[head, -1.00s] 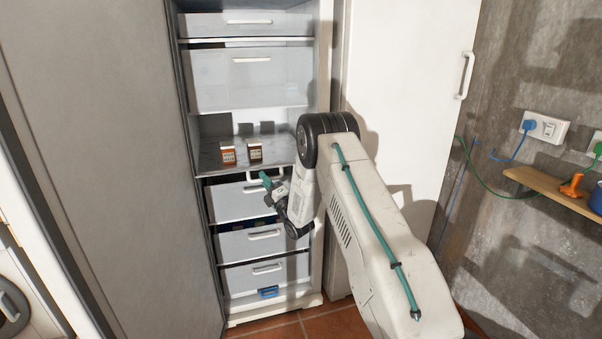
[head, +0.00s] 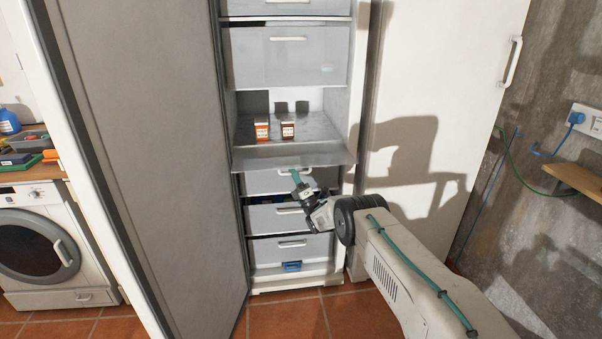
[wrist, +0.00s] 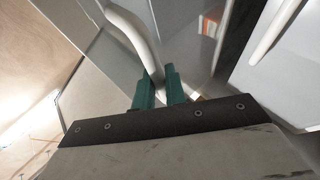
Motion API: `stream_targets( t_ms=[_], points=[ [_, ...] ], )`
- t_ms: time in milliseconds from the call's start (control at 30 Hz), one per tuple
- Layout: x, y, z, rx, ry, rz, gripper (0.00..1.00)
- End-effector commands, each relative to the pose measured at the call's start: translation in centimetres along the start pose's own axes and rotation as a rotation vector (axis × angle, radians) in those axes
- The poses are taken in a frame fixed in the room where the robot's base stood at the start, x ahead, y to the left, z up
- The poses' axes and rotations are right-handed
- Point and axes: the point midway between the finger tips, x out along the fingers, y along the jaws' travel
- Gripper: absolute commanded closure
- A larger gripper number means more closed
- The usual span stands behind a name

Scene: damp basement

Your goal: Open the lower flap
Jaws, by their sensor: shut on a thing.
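The lower flap (head: 260,160) is a pale grey panel in the tall open fridge or freezer. In the head view it is folded down and juts out, roughly level, below a compartment holding two small boxes, one orange (head: 262,131) and one dark (head: 288,131). My gripper (head: 296,177) is at the flap's front edge, coming from the lower right. In the wrist view, my gripper's teal fingers (wrist: 159,90) are shut on the pale curved flap handle (wrist: 139,32). The grip point is partly hidden by the fingers.
A closed clear upper flap (head: 290,65) is above. Several drawers (head: 290,250) are below, close under my gripper. The open doors stand left (head: 150,150) and right (head: 440,90). A washing machine (head: 50,240) is far left. Tiled floor (head: 345,315) lies in front.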

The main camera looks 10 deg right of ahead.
Motion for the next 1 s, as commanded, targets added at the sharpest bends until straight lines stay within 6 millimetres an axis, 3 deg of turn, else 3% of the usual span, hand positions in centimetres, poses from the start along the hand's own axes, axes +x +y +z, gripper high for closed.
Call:
stream_targets(
  t_ms=[300,333,367,667,1000],
  points=[
    [0.7,-0.4,-0.8,-0.004,0.001,0.026,1.00],
    [0.7,-0.4,-0.9,-0.004,0.001,0.026,0.85],
    [0.7,-0.4,-0.9,-0.004,0.001,0.027,0.77],
    [0.5,-0.4,-1.5,0.001,0.006,0.026,0.77],
    [-4.7,-0.7,-1.1,-0.001,0.004,0.023,0.77]
  ],
)
